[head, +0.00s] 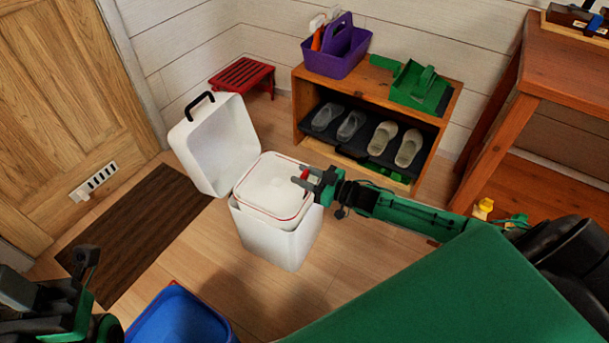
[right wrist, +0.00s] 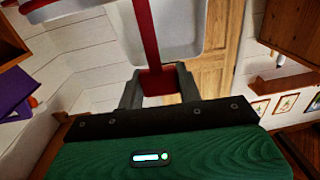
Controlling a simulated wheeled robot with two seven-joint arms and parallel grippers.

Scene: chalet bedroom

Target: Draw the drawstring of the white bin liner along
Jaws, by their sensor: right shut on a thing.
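The white bin (head: 278,240) stands on the floor with its lid (head: 212,145) tipped open to the left. The white bin liner (head: 272,184) fills its mouth, and the red drawstring (head: 252,211) runs around the liner's rim. My right gripper (head: 306,178) is at the right rim of the bin, shut on a red part of the drawstring. In the right wrist view the red strap (right wrist: 146,35) runs up from between the fingers (right wrist: 156,84). My left gripper (head: 84,262) is at the lower left, away from the bin, and its jaws do not show clearly.
A wooden shelf (head: 447,110) with shoes, a purple caddy (head: 337,52) and a green dustpan (head: 418,88) stands behind. A red stool (head: 242,75) is at the back. A blue tub (head: 180,320) is in front. A dark mat (head: 135,232) lies by the door.

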